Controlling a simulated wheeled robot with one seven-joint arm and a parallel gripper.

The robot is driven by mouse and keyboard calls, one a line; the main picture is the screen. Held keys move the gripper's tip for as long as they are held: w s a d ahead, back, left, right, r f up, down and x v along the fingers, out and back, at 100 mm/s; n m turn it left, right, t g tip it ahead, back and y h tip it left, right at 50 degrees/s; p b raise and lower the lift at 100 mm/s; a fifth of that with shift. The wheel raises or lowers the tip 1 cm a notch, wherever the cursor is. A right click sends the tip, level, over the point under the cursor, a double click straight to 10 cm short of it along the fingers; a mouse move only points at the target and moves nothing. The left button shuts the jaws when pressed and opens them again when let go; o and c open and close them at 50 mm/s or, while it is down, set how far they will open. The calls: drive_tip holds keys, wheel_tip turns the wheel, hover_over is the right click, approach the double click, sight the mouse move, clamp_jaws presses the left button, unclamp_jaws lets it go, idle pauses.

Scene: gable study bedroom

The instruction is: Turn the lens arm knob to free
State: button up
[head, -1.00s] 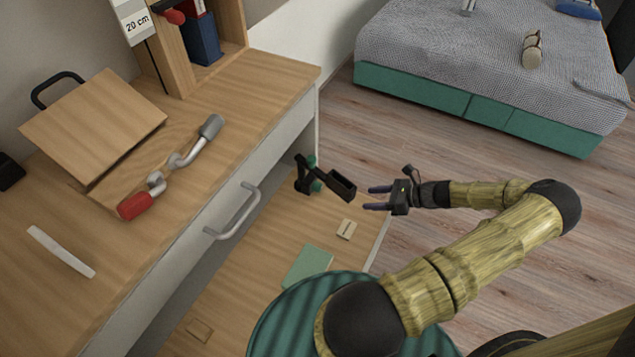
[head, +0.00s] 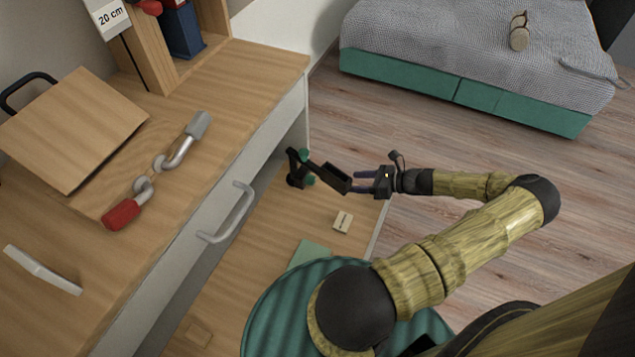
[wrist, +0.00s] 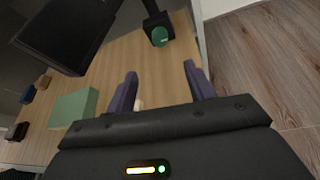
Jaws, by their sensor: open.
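The lens arm (head: 298,172) is a small black jointed arm with green knobs, standing on the low wooden surface beside the desk. One green knob (head: 304,154) is near its top and another (head: 309,180) is lower. A black box-shaped head (head: 335,178) sticks out toward my gripper (head: 355,183). My gripper is open and empty, its purple fingertips close to that head's end in the head view; I cannot tell whether they touch. In the wrist view, a green knob (wrist: 159,36) lies beyond the fingers, and the black head (wrist: 68,35) is at upper left. No knob marking is readable.
The desk drawer handle (head: 232,212) sticks out left of the lens arm. A small tan block (head: 342,221) and a green block (head: 309,254) lie on the low surface. A round green ribbed object (head: 275,310) is in front. Open floor lies at right.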

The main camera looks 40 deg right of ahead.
sight(314, 181)
drive_tip(key=b+x, duration=0.4)
drive_tip(key=x, duration=1)
drive_tip(key=shift+w+a+f, duration=0.1)
drive_tip(key=shift+w, duration=0.15)
drive_tip(key=c, duration=1)
